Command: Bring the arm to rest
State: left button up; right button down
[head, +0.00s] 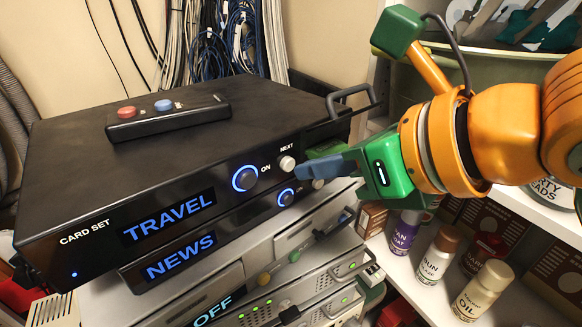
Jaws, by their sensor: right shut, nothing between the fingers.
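My right arm comes in from the right, orange with a green hand. Its right gripper (306,170) is shut and empty, with its blue-grey fingertips close to the front panel of the black card set unit (90,215), just below the white NEXT knob (286,163). I cannot tell whether the fingertips touch the panel. The unit's display (168,215) reads TRAVEL in blue, and a blue-ringed knob (245,178) beside it is marked ON. My left gripper is not in view.
A remote-like box (168,118) with red and blue buttons lies on the unit. A second display (180,256) below reads NEWS, above more rack units. Bottles (438,254) stand on a white shelf at right, under a green bin (465,72). Cables (235,40) hang behind.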

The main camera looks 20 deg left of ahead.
jog(key=p+v, duration=0.1)
jog(key=v, duration=0.3)
jog(key=shift+s+d+r, duration=0.1)
jog(key=shift+d+r, duration=0.1)
jog(key=shift+r, duration=0.05)
jog(key=shift+a, duration=0.1)
